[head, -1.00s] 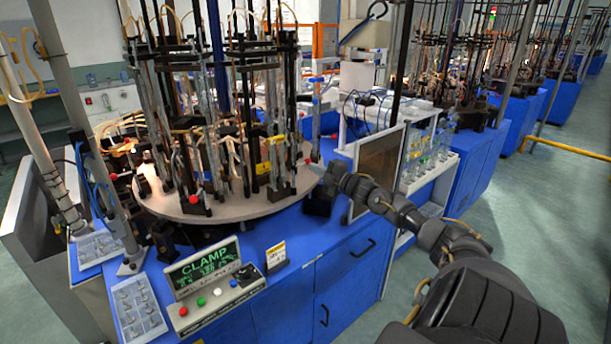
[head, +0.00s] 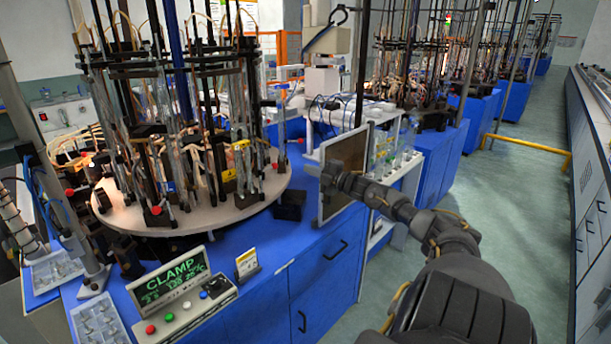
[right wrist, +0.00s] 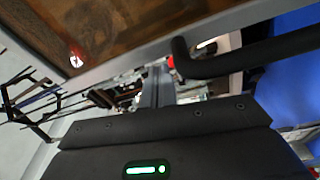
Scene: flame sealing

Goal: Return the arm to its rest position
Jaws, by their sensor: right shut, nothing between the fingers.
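My right arm comes in from the lower right of the head view. My right gripper (head: 330,172) is at its far end, small and dark, shut with nothing in it. It appears in front of the left edge of a grey-framed brown panel (head: 347,160), right of the round turntable (head: 260,202), with a gap between them in the picture. In the right wrist view the brown panel (right wrist: 130,22) fills the upper left, close to the camera. My left gripper is not in view.
The turntable carries many upright glass tubes and black rods. A control box (head: 185,300) reading CLAMP stands on the blue bench (head: 270,262) at the front. A shelf with glassware (head: 395,160) stands behind the panel. Open floor (head: 500,200) lies to the right.

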